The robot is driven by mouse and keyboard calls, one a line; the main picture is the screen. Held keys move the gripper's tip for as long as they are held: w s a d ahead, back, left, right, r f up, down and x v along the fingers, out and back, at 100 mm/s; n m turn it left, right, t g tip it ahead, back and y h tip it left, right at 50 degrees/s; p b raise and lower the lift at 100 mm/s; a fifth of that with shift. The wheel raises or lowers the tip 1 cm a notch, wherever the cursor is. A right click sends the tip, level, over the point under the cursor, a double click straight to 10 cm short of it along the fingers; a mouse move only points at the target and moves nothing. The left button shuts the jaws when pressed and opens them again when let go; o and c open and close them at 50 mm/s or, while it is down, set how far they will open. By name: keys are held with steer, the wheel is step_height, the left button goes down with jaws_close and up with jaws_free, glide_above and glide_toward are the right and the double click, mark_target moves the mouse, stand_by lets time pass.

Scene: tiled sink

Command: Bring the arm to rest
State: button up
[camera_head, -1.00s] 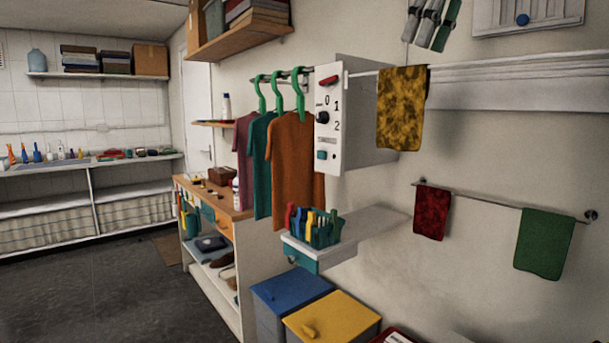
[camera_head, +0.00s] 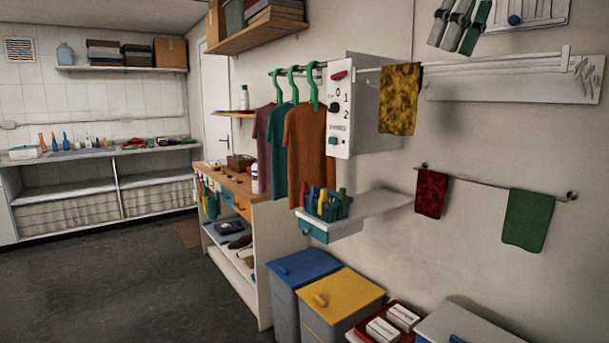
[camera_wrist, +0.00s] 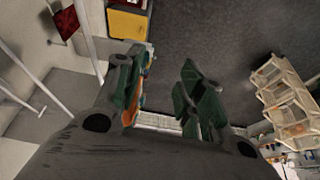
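My gripper (camera_wrist: 160,95) shows in the wrist view, its two dark green-grey fingers spread apart over the dark floor. It is open, and I see nothing held between the fingers. An orange patch shows beside the left finger; I cannot tell what it is.
On the right wall are a white shelf (camera_head: 375,205) and a towel rail with a red cloth (camera_head: 431,195) and a green cloth (camera_head: 527,220). A blue bin (camera_head: 303,266) and a yellow-lidded bin (camera_head: 342,294) stand below. The dark floor (camera_head: 120,280) at left is clear.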

steer(key=s+d+f+m, duration=0.2)
steer(key=s+d+f, duration=0.1)
steer(key=f, duration=0.9)
steer(key=s+d+f+m+h, duration=0.1)
steer(key=s+d+f, duration=0.3)
steer(key=f, duration=0.8)
steer(key=s+d+f+m+h, duration=0.1)
steer(key=s+d+f+m, duration=0.2)
steer(key=s+f, duration=0.4)
step_height(320, 180, down, 5)
steer(key=shift+s+d+f+t, duration=0.1)
steer(key=shift+s+d+t, duration=0.15)
steer(key=shift+d+t, duration=0.15)
